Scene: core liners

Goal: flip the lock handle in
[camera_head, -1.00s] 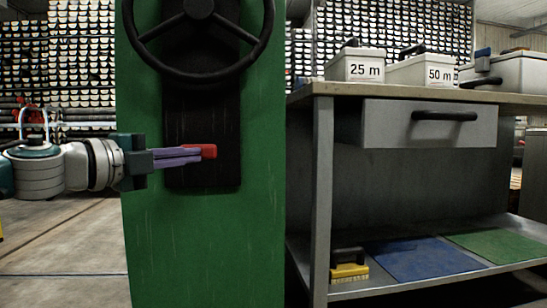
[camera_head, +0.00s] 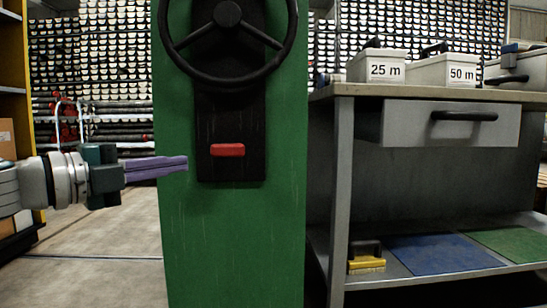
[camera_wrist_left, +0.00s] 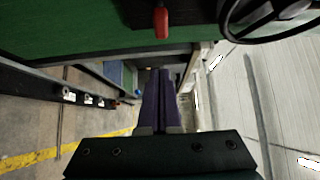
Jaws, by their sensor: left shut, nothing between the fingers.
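The lock handle is a red bar (camera_head: 228,150) lying level on a black plate (camera_head: 231,172) on the front of the green cabinet (camera_head: 233,240). It also shows in the left wrist view as a red piece (camera_wrist_left: 161,22) near the top. My left gripper (camera_head: 187,163) has purple fingers, shut and empty. Its tips are to the left of the red handle, apart from it, in front of the cabinet's left part. In the left wrist view the fingers (camera_wrist_left: 163,75) lie together and hold nothing. My right gripper is not in view.
A black handwheel (camera_head: 228,38) is on the cabinet above the handle. To the right stands a workbench (camera_head: 340,200) with a drawer (camera_head: 450,124), boxes labelled 25 m (camera_head: 384,70) and 50 m (camera_head: 445,72), and a yellow brush (camera_head: 366,262) on its shelf. Open floor (camera_head: 100,265) is at left.

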